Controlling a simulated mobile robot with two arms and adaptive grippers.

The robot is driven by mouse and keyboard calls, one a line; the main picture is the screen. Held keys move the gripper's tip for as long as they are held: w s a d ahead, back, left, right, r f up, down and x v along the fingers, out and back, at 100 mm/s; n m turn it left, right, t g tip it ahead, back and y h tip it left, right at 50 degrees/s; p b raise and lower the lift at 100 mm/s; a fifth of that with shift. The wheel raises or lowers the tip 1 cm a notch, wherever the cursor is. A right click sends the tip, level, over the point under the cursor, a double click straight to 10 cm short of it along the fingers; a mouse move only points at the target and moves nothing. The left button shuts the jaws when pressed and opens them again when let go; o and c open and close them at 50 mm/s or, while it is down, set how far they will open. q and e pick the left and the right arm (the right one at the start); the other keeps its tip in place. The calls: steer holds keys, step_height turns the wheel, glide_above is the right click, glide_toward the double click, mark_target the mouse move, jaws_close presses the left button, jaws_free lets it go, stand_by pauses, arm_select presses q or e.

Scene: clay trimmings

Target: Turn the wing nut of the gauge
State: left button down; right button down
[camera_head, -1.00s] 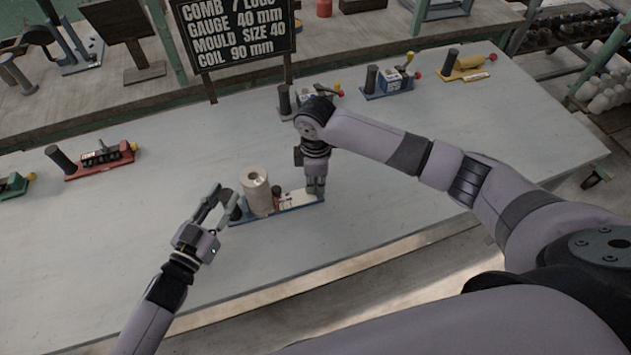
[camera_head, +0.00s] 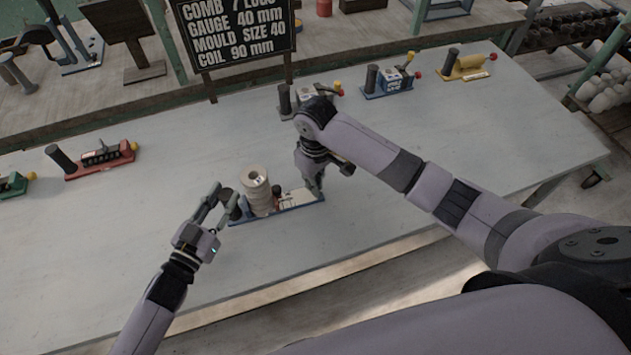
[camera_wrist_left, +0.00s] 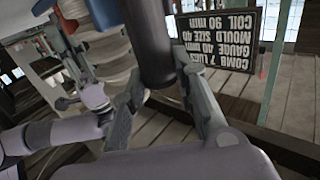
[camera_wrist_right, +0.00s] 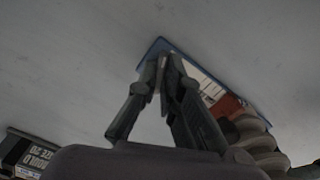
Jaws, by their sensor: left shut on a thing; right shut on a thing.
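The gauge (camera_head: 292,207) has a long blue base with a pale plate and lies on the grey table. Its dark upright handle (camera_wrist_left: 150,40) stands between the fingers of my left gripper (camera_head: 229,196), which is shut on it. A pale ridged clay stack (camera_head: 257,192) stands on the base beside the handle. My right gripper (camera_head: 317,188) points down at the right end of the gauge. In the right wrist view its fingertips (camera_wrist_right: 163,66) pinch together over the base's end. The wing nut is mostly hidden between them.
Other gauges stand along the table: a red one (camera_head: 100,160) at the left, a blue one (camera_head: 391,82) and a yellow one (camera_head: 467,67) at the back right. A black sign (camera_head: 235,30) stands behind. The table's front and right are clear.

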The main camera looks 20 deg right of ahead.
steer(key=shift+m, duration=0.9)
steer(key=c, duration=1.8)
jaws_free()
steer(key=shift+o, duration=0.2)
steer(key=shift+r, duration=0.1)
step_height(320, 180, up, 12)
arm_select(q)
steer(key=c, duration=1.2)
jaws_free()
